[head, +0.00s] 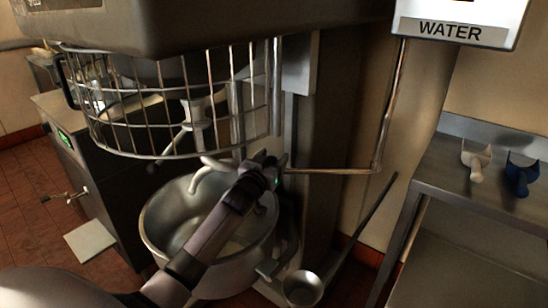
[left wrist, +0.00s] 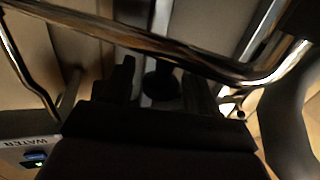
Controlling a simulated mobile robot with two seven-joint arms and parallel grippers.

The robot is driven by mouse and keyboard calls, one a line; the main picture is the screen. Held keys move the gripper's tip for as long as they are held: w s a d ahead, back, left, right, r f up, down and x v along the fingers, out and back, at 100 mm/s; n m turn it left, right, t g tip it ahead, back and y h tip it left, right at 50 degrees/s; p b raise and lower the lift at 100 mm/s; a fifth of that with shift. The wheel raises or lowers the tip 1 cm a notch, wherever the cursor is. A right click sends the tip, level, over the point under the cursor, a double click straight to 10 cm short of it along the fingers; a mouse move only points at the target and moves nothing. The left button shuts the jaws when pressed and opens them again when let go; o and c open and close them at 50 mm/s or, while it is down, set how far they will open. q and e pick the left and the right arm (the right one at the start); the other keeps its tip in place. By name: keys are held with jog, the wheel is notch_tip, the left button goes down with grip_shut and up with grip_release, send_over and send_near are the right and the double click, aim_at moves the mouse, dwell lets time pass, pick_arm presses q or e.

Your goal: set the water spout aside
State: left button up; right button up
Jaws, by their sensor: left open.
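The water spout (head: 330,171) is a thin metal pipe. It drops from the white WATER box (head: 455,22), bends, and runs level to the left toward the mixer. My left gripper (head: 272,173) is at the spout's free left end, above the right rim of the mixer bowl (head: 158,225). The gripper is open, and I cannot tell whether it touches the pipe. In the left wrist view the dark fingers (left wrist: 162,82) stand apart. A shiny bent metal bar (left wrist: 190,55) crosses close to them; I cannot tell for sure that it is the spout. My right gripper is not in view.
The wire guard (head: 170,153) and a pale hook (head: 205,172) are close above the bowl. A long-handled ladle (head: 302,290) leans at the lower right. A steel table (head: 500,215) at the right holds a white scoop (head: 476,160) and a blue scoop (head: 521,172).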

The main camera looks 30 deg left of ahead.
pick_arm(q)
jog(key=shift+w+a, duration=0.1)
jog(key=shift+w, duration=0.55)
grip_shut()
